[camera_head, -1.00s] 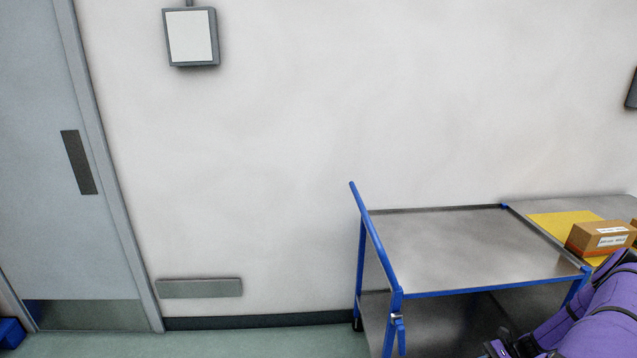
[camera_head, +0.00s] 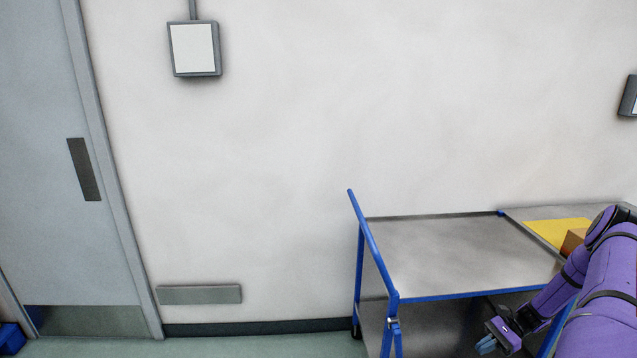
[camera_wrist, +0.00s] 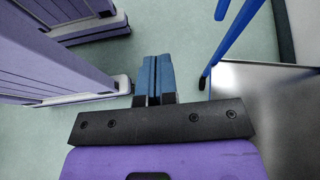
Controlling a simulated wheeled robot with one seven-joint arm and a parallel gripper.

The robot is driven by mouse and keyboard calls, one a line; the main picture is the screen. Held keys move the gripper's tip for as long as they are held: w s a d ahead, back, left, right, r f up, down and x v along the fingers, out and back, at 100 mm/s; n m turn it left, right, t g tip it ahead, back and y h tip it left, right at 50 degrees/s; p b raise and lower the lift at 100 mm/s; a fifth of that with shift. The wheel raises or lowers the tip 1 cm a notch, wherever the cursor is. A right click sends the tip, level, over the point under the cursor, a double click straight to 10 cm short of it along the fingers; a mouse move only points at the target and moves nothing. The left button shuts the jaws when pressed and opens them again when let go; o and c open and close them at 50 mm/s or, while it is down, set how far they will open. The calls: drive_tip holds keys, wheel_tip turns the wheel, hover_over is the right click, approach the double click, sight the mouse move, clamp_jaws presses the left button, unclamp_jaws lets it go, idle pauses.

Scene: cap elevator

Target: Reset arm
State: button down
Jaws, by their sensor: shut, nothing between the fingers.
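My purple arm shows at the right in the head view, bent down over the right part of the cart. My gripper (camera_head: 486,346) is low in front of the blue-framed cart (camera_head: 450,252). In the wrist view my gripper (camera_wrist: 153,62) has its two blue fingers side by side, closed and empty, above the green floor. The cart's blue rail and grey shelf show to the right of the fingers there. The fingers appear apart from the cart.
A grey door (camera_head: 70,170) is at the left. A blue bin (camera_head: 11,338) sits at the lower left. Floor left of the cart is clear.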

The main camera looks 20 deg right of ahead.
drive_tip(key=w+a+r+n+g+h, duration=0.1)
drive_tip(key=w+a+r+n+h, duration=0.15)
drive_tip(key=r, duration=0.85)
drive_tip(key=w+a+r+n+g+h, duration=0.1)
drive_tip(key=w+a+r+n+h, duration=0.2)
drive_tip(key=r, duration=0.8)
drive_tip(key=w+a+r+n+g+h, duration=0.15)
drive_tip(key=w+a+r, duration=0.25)
drive_tip(key=r, duration=0.7)
drive_tip(key=s+a+r+n+t+h, duration=0.2)
drive_tip(key=s+a+r+n+h, duration=0.15)
drive_tip(key=a+r, duration=0.6)
drive_tip(key=s+a+r+n+t+h, duration=0.1)
drive_tip(key=s+a+r+n+h, duration=0.15)
drive_tip(key=s+a+r, duration=0.5)
drive_tip(key=s+a+r+n+t, duration=0.2)
drive_tip(key=s+a+r, duration=0.2)
drive_tip(key=s, duration=0.2)
drive_tip(key=s+a+r+n+t, duration=0.3)
drive_tip(key=s+a+r, duration=0.1)
drive_tip(key=s, duration=0.3)
drive_tip(key=shift+a, duration=0.25)
